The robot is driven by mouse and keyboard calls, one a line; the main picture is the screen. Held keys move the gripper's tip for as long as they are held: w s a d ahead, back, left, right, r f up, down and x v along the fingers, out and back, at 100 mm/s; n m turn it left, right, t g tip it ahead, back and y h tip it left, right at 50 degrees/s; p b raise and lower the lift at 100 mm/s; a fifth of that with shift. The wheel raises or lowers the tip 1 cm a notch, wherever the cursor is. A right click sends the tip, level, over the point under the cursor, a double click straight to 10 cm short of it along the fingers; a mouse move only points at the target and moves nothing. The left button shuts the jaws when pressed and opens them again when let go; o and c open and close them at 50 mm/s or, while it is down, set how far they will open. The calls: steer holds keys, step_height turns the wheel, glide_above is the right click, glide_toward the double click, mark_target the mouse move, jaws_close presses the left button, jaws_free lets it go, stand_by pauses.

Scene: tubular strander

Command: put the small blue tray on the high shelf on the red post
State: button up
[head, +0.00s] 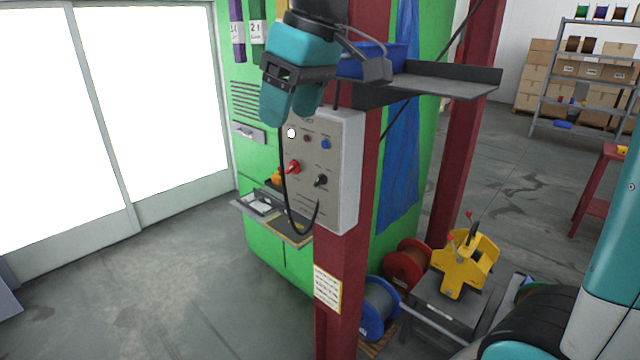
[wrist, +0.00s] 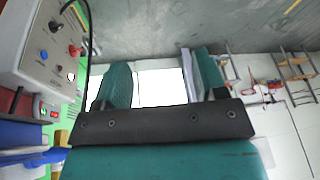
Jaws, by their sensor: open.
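The small blue tray (head: 398,56) is at the left end of the high grey shelf (head: 455,86) on the red post (head: 338,265). It appears to sit on the shelf, level; its left part is hidden behind my gripper and wrist bracket. My gripper (head: 290,115) is left of the tray, pointing down in front of the grey control box, with nothing between its fingers. In the wrist view the two teal fingers (wrist: 160,80) stand wide apart and empty. Blue surfaces at the lower left of that view (wrist: 20,133) look like the tray, apart from the fingers.
The grey control box (head: 345,170) with knobs and a hanging black cable is on the post, close below my gripper. A green cabinet (head: 265,255) stands behind. Cable reels (head: 378,305) and a yellow fixture (head: 468,262) are low at right. Open floor lies left.

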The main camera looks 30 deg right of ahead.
steer(key=s+a+f+g, duration=0.1)
steer(key=s+a+f, duration=0.2)
steer(key=s+f, duration=0.4)
steer(key=s+a+f+n+g+y, duration=0.1)
steer(key=s+a+f, duration=0.2)
steer(key=s+f, duration=0.4)
steer(key=s, duration=0.3)
steer(key=shift+s+f+g+y, duration=0.2)
steer(key=shift+s+g+y, duration=0.1)
steer(key=shift+g, duration=0.1)
steer(key=shift+a, duration=0.1)
step_height(320, 180, down, 19)
steer(key=b, duration=1.9)
steer(key=shift+f, duration=0.15)
